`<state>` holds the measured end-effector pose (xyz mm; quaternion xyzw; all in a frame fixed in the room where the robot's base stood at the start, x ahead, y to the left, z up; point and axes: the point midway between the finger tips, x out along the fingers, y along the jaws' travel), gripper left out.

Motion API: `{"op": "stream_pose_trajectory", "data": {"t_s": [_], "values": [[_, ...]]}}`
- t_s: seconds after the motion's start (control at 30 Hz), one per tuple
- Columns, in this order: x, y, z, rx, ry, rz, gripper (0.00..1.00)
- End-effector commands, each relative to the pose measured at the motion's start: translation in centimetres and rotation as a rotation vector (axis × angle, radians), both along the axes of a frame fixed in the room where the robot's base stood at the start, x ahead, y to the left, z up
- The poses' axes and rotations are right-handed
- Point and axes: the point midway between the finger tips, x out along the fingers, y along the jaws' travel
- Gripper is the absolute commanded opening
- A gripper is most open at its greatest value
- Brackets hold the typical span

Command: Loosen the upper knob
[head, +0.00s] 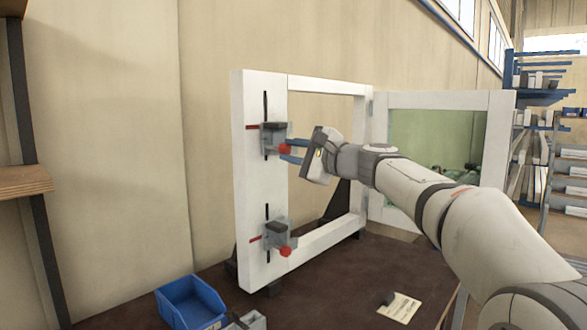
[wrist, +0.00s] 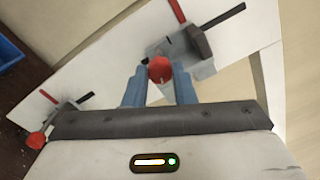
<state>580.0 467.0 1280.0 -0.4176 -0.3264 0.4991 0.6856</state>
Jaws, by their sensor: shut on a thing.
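The upper knob (head: 285,149) is red and sits on the grey upper clamp (head: 270,136), on the left post of the white frame (head: 256,185). In the wrist view the upper knob (wrist: 160,69) lies between the two blue fingers of my gripper (wrist: 158,88). My gripper (head: 290,150) reaches in from the right, shut on the upper knob. The lower clamp (head: 274,235) with its red lower knob (head: 285,251) is further down the same post. The lower knob also shows at the left of the wrist view (wrist: 36,140).
A blue bin (head: 190,302) stands on the dark bench at the front left, beside a grey part (head: 246,322). A paper card (head: 400,307) lies at the front right. An open white-framed panel (head: 440,150) stands to the right. Shelving is at both sides.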

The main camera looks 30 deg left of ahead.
Motion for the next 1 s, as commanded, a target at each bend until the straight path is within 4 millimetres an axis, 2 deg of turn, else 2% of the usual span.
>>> {"op": "stream_pose_trajectory", "data": {"t_s": [0.03,0.5,1.0], "values": [[0.0,0.01,-0.57,-0.011,-0.044,0.001,0.01],[0.01,0.0,-0.21,-0.117,-0.411,0.001,0.01],[-0.01,0.0,0.09,-0.161,-0.56,0.002,0.01]]}}
